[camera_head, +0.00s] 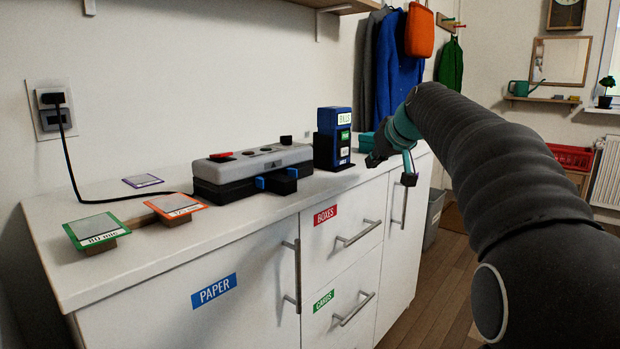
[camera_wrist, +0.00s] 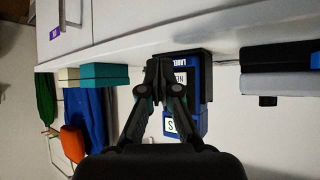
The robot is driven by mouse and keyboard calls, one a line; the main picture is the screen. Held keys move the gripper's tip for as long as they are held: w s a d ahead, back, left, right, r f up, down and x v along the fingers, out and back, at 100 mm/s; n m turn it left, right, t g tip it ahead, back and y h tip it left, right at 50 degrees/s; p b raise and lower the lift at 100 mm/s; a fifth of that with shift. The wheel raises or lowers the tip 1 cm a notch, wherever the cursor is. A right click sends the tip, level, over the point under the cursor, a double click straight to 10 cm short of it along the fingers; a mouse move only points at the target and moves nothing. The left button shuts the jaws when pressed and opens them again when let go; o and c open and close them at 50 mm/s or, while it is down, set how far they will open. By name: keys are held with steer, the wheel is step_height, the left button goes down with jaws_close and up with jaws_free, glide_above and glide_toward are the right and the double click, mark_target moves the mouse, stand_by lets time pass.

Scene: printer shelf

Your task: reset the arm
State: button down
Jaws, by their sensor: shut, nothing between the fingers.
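My gripper (camera_head: 388,162) is at the end of my dark arm, which reaches in from the right in the head view. It is near the right part of the white counter, in front of the blue label box. In the wrist view my gripper (camera_wrist: 158,68) has its fingertips together with nothing between them. The blue box (camera_head: 340,122) stands upright in a black holder on the counter. In the upside-down wrist view the blue box (camera_wrist: 186,124) is behind the fingers and partly hidden by them. I cannot tell the exact gap between them.
A grey printer-like device (camera_head: 252,165) sits mid-counter. Green (camera_head: 96,230) and orange (camera_head: 175,205) framed cards lie at the left. A teal box (camera_wrist: 104,75) is near the gripper. Drawer handles (camera_head: 360,232) stick out from the cabinet front. The floor at the right is partly clear.

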steer(key=s+a+g+p, duration=0.1)
steer(key=s+a+p, duration=0.15)
steer(key=s, duration=0.85)
steer(key=s+f+m+g+h+p, duration=0.1)
steer(key=s+f, duration=0.4)
steer(key=s, duration=0.5)
steer(key=s+a+f+g+p, duration=0.1)
steer(key=s+f+p, duration=0.1)
steer(key=s+f, duration=0.4)
steer(key=s+a+f+m+g+h+p, duration=0.1)
steer(key=s+f, duration=0.5)
steer(key=s, duration=0.7)
steer(key=shift+s+a+m+h+p, duration=0.3)
steer(key=shift+s+p, duration=0.1)
steer(key=shift+p, duration=0.45)
step_height(320, 180, down, 11)
steer(key=b, duration=1.1)
